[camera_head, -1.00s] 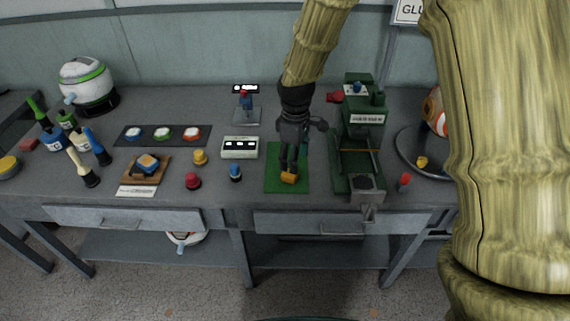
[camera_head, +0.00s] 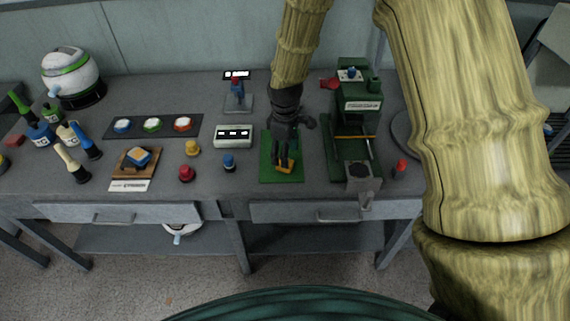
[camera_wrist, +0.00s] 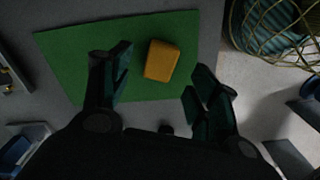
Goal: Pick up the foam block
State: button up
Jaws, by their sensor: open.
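The foam block appears as a small orange-yellow block (camera_head: 286,169) on the front part of a green mat (camera_head: 268,172). In the wrist view, the block (camera_wrist: 162,61) lies flat on the green mat (camera_wrist: 70,50), near the mat's right side. My gripper (camera_head: 282,161) points down over the mat and partly hides the block in the head view. In the wrist view, my gripper (camera_wrist: 160,72) is open, with one finger on each side of the block. Gaps show between the block and both fingers. The remaining height above the mat is hard to judge.
A green press (camera_head: 357,130) stands close to the right of the mat. A white box with dark displays (camera_head: 233,136) and a blue knob (camera_head: 229,162) are to the left. A red piece (camera_head: 401,167) stands right of the press. The table's front edge is near the mat.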

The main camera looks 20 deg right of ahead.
jog(key=shift+f+p, duration=0.75)
jog(key=shift+f, duration=1.65)
jog(key=c, duration=0.9)
jog(key=shift+r+b, duration=0.45)
jog(key=shift+r, duration=0.4)
jog(key=shift+s+a+r+b, duration=0.15)
jog(key=shift+r+b, duration=0.3)
jog(key=shift+r, duration=0.45)
jog(key=s+a+b, duration=0.1)
jog(key=s+a, duration=0.1)
jog(key=s, duration=0.2)
jog(key=s+a+r+b, duration=0.1)
jog(key=s+a, duration=0.2)
jog(key=s, duration=0.2)
jog(key=s+a+b, duration=0.1)
jog(key=s+a, duration=0.2)
jog(key=s, duration=0.1)
jog(key=shift+s+r, duration=0.2)
jog(key=shift+r, duration=0.05)
